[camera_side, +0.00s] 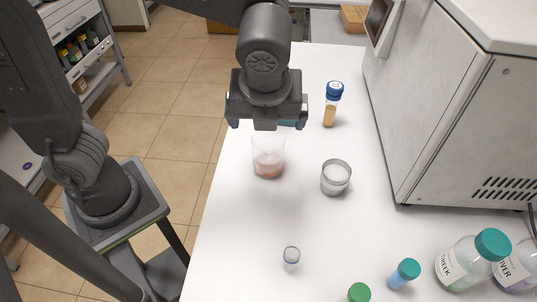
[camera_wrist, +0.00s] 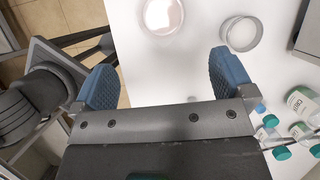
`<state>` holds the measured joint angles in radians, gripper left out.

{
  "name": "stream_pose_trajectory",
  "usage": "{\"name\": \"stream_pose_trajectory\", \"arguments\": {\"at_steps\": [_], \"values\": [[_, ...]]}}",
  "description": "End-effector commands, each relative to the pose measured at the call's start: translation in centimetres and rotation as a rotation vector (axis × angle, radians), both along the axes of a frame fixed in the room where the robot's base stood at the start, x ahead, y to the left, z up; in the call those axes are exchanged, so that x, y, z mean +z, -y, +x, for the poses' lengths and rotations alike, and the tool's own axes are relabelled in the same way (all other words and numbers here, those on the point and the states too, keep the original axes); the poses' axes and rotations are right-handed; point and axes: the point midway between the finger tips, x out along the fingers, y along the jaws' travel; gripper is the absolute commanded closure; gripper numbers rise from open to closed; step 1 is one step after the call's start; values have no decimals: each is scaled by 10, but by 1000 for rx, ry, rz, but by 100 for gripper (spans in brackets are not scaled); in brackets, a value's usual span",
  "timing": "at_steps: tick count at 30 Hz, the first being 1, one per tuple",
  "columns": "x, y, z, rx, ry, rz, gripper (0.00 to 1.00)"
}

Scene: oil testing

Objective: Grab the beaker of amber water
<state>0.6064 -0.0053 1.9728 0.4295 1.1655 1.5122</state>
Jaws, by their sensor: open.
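A clear beaker (camera_side: 268,162) with a shallow layer of reddish-amber liquid stands upright on the white table, near its left edge. It also shows at the top of the wrist view (camera_wrist: 163,14), seen from above and partly cut off by the frame. My gripper (camera_side: 267,121) is open and empty, above and behind the beaker in the side view, apart from it. In the wrist view the two blue fingers of my gripper (camera_wrist: 164,78) are wide apart, and the beaker lies beyond their tips.
A blue-capped tube with amber contents (camera_side: 330,108) stands behind. A large grey machine (camera_side: 450,110) fills the right. A small vial (camera_side: 291,257) and capped bottles (camera_side: 468,262) stand in front.

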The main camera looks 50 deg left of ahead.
Motion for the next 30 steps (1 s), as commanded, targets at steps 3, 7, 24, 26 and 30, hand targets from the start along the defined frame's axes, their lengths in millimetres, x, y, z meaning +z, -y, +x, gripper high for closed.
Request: {"name": "stream_pose_trajectory", "arguments": {"at_steps": [3,7,24,26,30], "values": [[-19,-7,5,3,-6,3,0],[-43,-15,11,5,-4,2,0],[-101,-37,33,7,-3,-1,0],[-109,-39,35,6,-4,-2,0],[-119,-42,37,5,-1,-3,0]]}}
